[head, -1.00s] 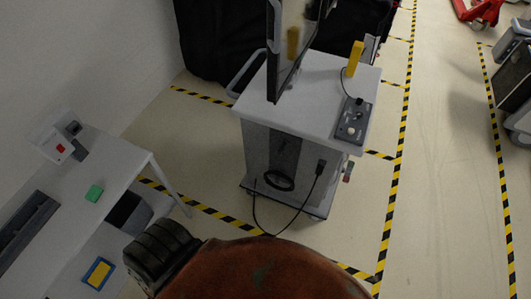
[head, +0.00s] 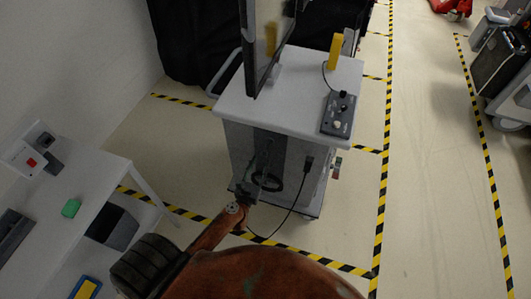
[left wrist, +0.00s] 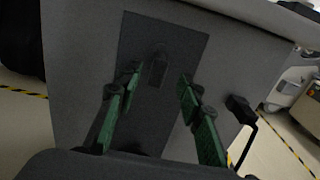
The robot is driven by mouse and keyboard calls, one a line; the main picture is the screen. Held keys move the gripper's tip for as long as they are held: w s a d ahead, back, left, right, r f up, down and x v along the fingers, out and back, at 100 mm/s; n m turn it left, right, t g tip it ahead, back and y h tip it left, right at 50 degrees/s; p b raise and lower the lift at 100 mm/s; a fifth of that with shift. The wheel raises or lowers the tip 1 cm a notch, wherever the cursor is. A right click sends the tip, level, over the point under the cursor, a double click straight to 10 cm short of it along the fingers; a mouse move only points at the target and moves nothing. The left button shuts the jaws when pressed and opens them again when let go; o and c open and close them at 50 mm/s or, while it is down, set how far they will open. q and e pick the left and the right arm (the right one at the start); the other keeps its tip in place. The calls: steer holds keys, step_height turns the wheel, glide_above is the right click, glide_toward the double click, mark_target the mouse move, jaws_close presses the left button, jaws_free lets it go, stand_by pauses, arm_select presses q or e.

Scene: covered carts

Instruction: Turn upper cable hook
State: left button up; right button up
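The white-topped cart (head: 290,110) stands in the middle of the head view, with a dark panel on its front. In the left wrist view the upper cable hook (left wrist: 158,68) is a small dark upright piece on the dark panel (left wrist: 180,45). My left gripper (left wrist: 160,77) is open, its green fingers on either side of the hook in this view; I see no contact. In the head view the left gripper (head: 260,172) is in front of the panel and hides the hook. A black cable loop (head: 272,184) shows behind it. My right gripper is not in view.
A black plug and cable (head: 307,163) hang at the cart's right front, also in the left wrist view (left wrist: 240,108). A screen (head: 262,45) and control box (head: 339,115) are on top. A white table (head: 95,190) stands left.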

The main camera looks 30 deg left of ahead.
mark_target(264, 154)
arm_select(q)
steer(key=x, duration=0.6)
steer(key=shift+w+f, duration=0.1)
steer(key=shift+w, duration=0.25)
steer(key=shift+c, duration=0.5)
